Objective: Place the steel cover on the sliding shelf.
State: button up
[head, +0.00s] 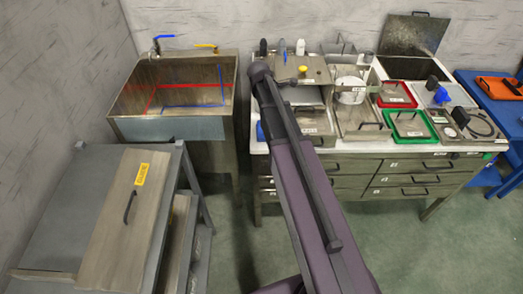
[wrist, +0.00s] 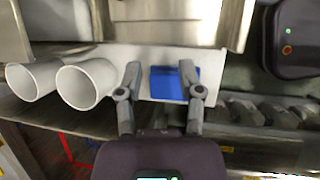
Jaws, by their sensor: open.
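Several flat steel plates with dark handles could be the steel cover, and I cannot tell which one is meant. One lies in a red-rimmed tray (head: 378,97), one in a green-rimmed tray (head: 432,133). A larger steel panel (head: 110,220) with a dark handle and yellow label lies on the grey unit at lower left. I cannot single out the sliding shelf. My gripper (wrist: 160,78) is open in the wrist view. A blue block (wrist: 174,84) shows between its fingers, with no grip on it. In the head view my arm hides the gripper.
Two white tubes (wrist: 86,84) are close left of the fingers; a dark device (wrist: 292,38) is at the right. A steel sink (head: 172,128) stands left of the crowded bench. A raised dark lid (head: 412,34) stands at the back. Green floor is clear in front.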

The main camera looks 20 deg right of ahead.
jog(key=s+a+f+m+y, duration=0.1)
jog(key=s+a+m+y, duration=0.1)
jog(key=s+a+m, duration=0.4)
jog(key=s+a+m+y, duration=0.3)
jog(key=s+a+m, duration=0.4)
jog(key=s, duration=0.7)
jog(key=shift+s+f+m+g, duration=0.15)
jog(key=shift+f+m+g, duration=0.2)
jog(key=shift+m, duration=0.85)
